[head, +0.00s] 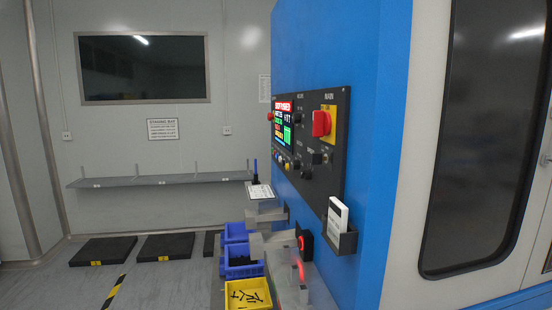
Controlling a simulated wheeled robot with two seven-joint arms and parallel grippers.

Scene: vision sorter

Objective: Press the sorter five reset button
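The sorter is a blue cabinet (375,130) at the centre right. Its black control panel (333,170) faces left and is seen at a steep angle. The panel carries a lit screen (284,128) with a red banner, and a red rotary switch (321,123) on a yellow plate labelled MAIN. Several small buttons (288,166) sit in a row under the screen. More dark knobs sit to their right. The labels are too small to read, so I cannot tell which button is the reset. Neither gripper is in view.
Below the panel are a holder with white cards (338,215), a red-lit ring (302,243) and grey metal blocks. Blue bins (242,270) and a yellow bin (232,298) of dark parts stand below. A wall shelf (140,181) and dark floor mats (103,250) lie left.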

